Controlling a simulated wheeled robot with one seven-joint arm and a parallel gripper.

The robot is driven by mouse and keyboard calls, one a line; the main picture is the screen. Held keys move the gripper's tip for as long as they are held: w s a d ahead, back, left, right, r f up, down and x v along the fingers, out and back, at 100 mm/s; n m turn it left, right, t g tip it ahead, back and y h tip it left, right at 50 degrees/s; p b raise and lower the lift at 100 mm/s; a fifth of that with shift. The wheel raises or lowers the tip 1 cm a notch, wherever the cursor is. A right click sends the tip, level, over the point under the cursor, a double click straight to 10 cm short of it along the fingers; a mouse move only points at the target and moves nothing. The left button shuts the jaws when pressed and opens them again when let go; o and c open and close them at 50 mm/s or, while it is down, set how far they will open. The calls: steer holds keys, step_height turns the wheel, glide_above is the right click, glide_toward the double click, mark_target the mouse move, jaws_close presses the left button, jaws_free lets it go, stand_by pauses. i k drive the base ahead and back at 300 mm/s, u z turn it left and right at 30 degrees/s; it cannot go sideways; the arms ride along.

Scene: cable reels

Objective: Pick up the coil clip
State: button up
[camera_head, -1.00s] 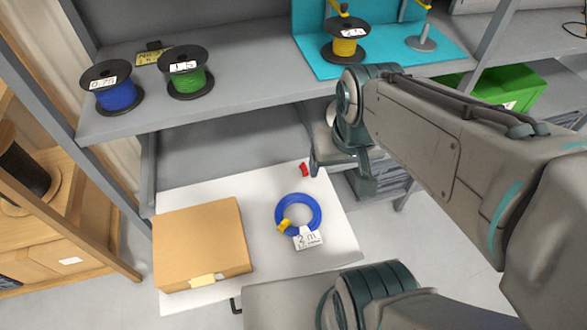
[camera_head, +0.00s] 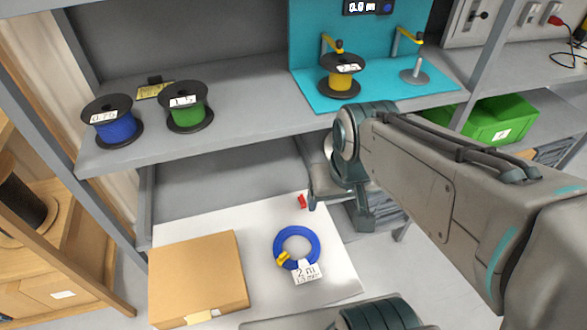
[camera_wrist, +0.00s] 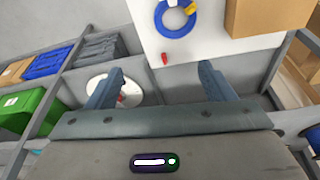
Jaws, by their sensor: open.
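A blue cable coil (camera_head: 312,240) lies on a white board with a yellow clip (camera_head: 283,259) around its lower left side and a white "2 m" tag (camera_head: 307,272) at its lower edge. A small red clip-like piece (camera_head: 302,201) lies apart from the coil, near the board's far right edge. In the wrist view the red piece (camera_wrist: 165,58) is just beyond the space between my fingertips, and the coil (camera_wrist: 158,17) is farther off. My gripper (camera_wrist: 162,70) is open with nothing between its fingers. In the head view its fingers are largely hidden behind my arm.
A cardboard box (camera_head: 197,275) stands left of the coil on the white board (camera_head: 345,270). The grey shelf (camera_head: 235,128) above carries blue (camera_head: 115,122), green (camera_head: 186,108) and yellow (camera_head: 341,77) reels. A green bin (camera_head: 490,122) is at the right.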

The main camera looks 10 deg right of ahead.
mark_target(302, 199)
steer(key=u, duration=3.3)
steer(key=k, duration=1.25)
steer(key=z, duration=1.5)
steer(key=i, duration=0.5)
steer(key=u, duration=0.05)
